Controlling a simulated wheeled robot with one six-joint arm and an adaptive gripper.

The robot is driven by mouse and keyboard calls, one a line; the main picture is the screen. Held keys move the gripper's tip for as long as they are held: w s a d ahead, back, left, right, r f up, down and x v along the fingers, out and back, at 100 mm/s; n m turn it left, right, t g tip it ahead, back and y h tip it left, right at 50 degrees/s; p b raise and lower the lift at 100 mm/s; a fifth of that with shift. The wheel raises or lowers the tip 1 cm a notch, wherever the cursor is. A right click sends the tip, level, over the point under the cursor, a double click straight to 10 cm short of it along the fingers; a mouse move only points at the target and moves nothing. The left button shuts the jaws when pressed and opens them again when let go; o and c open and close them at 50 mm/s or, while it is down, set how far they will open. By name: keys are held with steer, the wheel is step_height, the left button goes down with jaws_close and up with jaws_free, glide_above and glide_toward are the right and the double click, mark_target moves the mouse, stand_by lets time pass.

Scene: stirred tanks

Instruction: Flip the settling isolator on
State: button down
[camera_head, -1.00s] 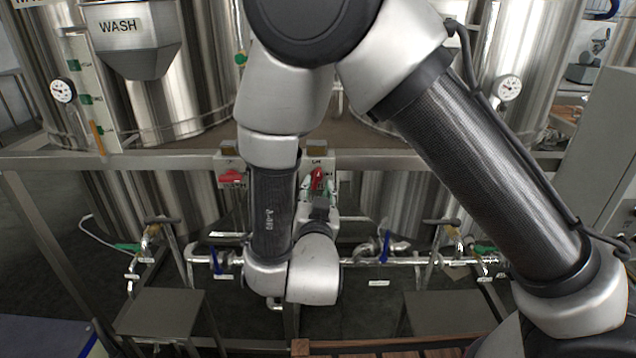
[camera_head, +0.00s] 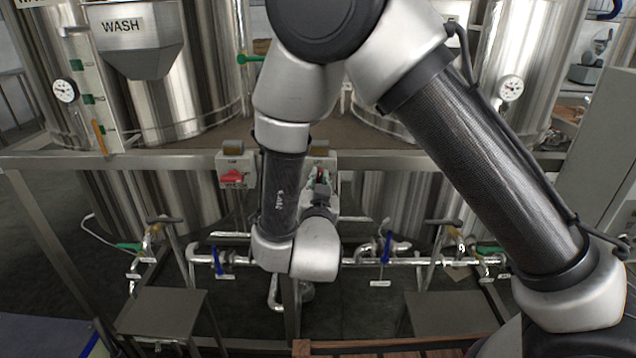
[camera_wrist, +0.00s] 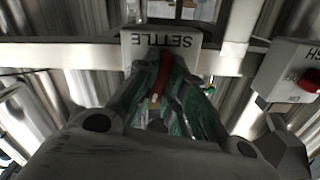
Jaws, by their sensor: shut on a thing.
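The settling isolator is a pale box labelled SETTLE, which appears upside down at the top of the wrist view (camera_wrist: 185,42). In the head view the box (camera_head: 322,160) is on the frame rail, largely hidden by my arm and gripper. Its red handle (camera_wrist: 164,72) stands between my finger pads and points toward the label. My gripper (camera_wrist: 160,98) is shut on this red handle, with greenish fingers on both sides. In the head view my gripper (camera_head: 320,188) is at the box front. The handle's lower part and the ON/OFF marks are hidden.
A second isolator box with a red handle (camera_head: 232,176) is close by on the left of the head view; it also shows at the right of the wrist view (camera_wrist: 295,78). Steel tanks (camera_head: 180,95) stand behind the rail. Pipes with blue-handled valves (camera_head: 386,250) run below.

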steer(key=n, duration=0.3)
steer(key=c, duration=1.5)
jaws_free()
steer(key=s, duration=1.2)
steer(key=shift+a, duration=0.2)
